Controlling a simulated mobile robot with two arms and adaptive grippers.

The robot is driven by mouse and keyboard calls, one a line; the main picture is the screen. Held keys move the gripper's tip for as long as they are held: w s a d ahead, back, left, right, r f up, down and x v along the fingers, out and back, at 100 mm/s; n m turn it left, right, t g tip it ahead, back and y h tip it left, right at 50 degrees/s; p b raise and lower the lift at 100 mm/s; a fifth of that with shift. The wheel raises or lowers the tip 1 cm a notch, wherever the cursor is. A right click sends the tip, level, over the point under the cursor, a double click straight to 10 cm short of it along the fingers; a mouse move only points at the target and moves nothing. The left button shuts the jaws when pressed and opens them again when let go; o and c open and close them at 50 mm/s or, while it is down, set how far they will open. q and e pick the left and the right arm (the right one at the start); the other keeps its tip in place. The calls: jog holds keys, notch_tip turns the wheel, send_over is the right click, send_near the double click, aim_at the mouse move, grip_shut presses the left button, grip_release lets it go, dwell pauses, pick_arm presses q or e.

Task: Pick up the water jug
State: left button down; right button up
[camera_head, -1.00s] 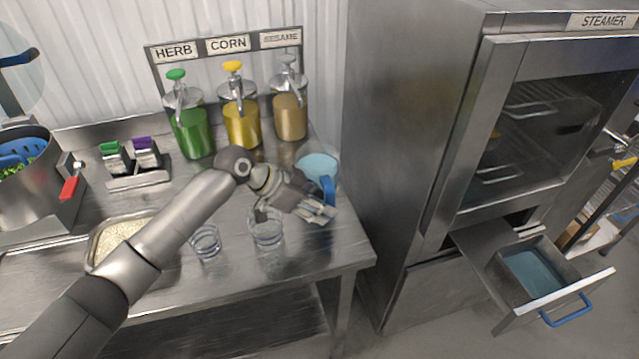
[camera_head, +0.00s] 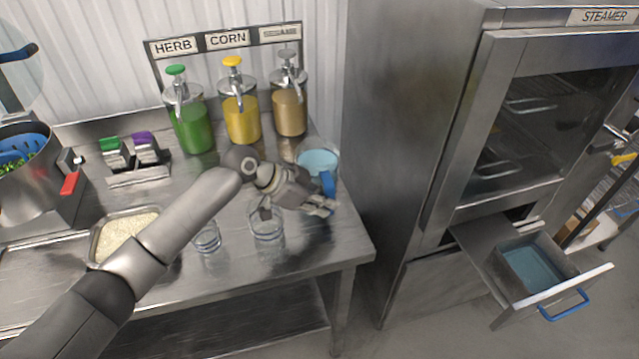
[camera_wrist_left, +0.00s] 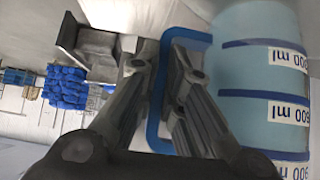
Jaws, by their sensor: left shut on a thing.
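The water jug (camera_head: 318,160) is clear with light blue water and a blue handle (camera_head: 327,184). It is at the right end of the steel table in the head view, in front of the tan dispenser. In the wrist view the jug (camera_wrist_left: 262,125) fills the right side, with blue bands and ml labels. My left gripper (camera_head: 319,207) is at the handle side of the jug. In the wrist view its fingers (camera_wrist_left: 160,75) are shut on the blue handle. Whether the jug's base touches the table is hidden. My right gripper is not in view.
Two clear glasses (camera_head: 266,223) (camera_head: 206,238) stand just below my left forearm. Green, yellow and tan dispensers (camera_head: 240,120) stand behind. A rice tray (camera_head: 98,250) is at left. The steamer cabinet (camera_head: 400,150) stands close to the right, its water drawer (camera_head: 545,300) open.

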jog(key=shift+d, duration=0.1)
pick_arm(q)
jog(key=shift+w+r, duration=0.1)
jog(key=shift+r, duration=0.15)
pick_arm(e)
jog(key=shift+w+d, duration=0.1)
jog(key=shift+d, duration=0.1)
pick_arm(q)
jog(key=shift+r, duration=0.1)
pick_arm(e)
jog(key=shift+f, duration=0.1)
